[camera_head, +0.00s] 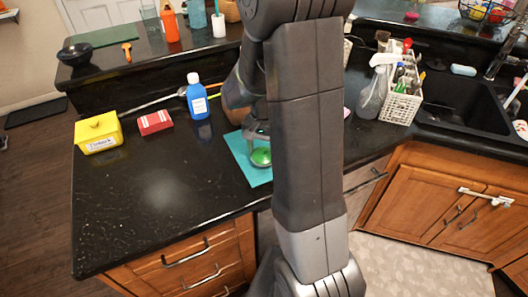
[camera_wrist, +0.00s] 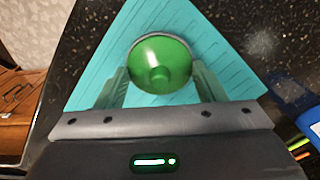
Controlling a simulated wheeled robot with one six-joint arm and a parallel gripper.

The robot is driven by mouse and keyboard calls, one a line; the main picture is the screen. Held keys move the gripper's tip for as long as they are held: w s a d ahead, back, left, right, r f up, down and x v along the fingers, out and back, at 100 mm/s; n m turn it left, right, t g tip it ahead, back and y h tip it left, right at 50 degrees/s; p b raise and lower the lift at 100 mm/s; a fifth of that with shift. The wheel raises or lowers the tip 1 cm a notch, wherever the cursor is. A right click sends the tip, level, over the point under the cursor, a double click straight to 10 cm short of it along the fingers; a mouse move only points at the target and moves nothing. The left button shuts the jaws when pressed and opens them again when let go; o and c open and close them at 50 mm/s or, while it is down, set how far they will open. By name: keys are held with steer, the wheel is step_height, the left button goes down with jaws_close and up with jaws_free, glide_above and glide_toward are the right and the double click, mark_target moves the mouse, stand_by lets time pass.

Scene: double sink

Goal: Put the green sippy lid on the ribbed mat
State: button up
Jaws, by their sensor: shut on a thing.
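The green sippy lid (camera_wrist: 160,62) is a round, shiny green cap with a small knob, held between the two fingers of my gripper (camera_wrist: 160,88) in the wrist view. In the head view the lid (camera_head: 261,157) shows just under my gripper (camera_head: 258,140), partly hidden by my arm. The ribbed mat (camera_wrist: 216,48) is teal with ridges and lies behind the lid in the wrist view. In the head view the mat (camera_head: 240,152) lies on the black counter, its right part hidden by my arm. The lid is over the mat; I cannot tell if it touches.
A blue bottle (camera_head: 197,97), a red-and-white box (camera_head: 155,122) and a yellow tub (camera_head: 98,134) stand left of the mat. A white basket (camera_head: 401,105) and a clear spray bottle (camera_head: 373,92) stand right, near the sink (camera_head: 468,106). The front left counter (camera_head: 150,205) is clear.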

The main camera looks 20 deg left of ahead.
mark_target(264, 148)
steer(key=shift+f, duration=1.1)
steer(key=shift+f, duration=0.1)
steer(key=o, duration=1)
step_height(264, 148, up, 12)
steer(key=shift+r, duration=0.15)
